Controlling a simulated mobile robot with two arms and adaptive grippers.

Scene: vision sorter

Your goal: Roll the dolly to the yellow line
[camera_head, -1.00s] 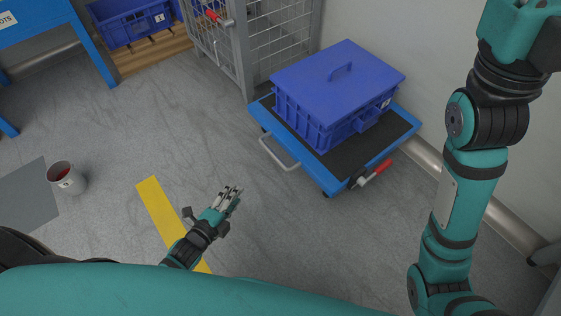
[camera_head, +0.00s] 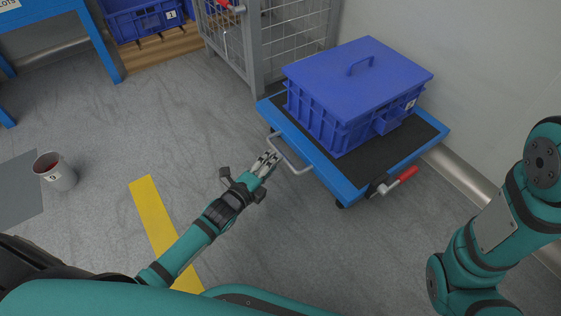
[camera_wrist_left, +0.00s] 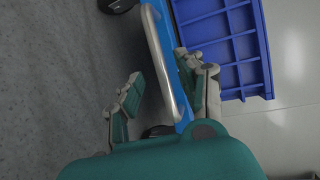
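The blue dolly (camera_head: 335,185) stands at the right with a dark mat on top and a metal handle (camera_head: 296,170) on its left side. A lidded blue crate (camera_head: 355,85) rests on it. The yellow line (camera_head: 152,215) lies on the floor to the left, partly hidden by my left arm. My right gripper is out of view.
A wire cage (camera_head: 275,50) stands just behind the dolly. A wall and pipe run along the right. A red-handled lever (camera_head: 402,177) sits at the dolly's near corner. The floor between dolly and line is clear apart from my arm.

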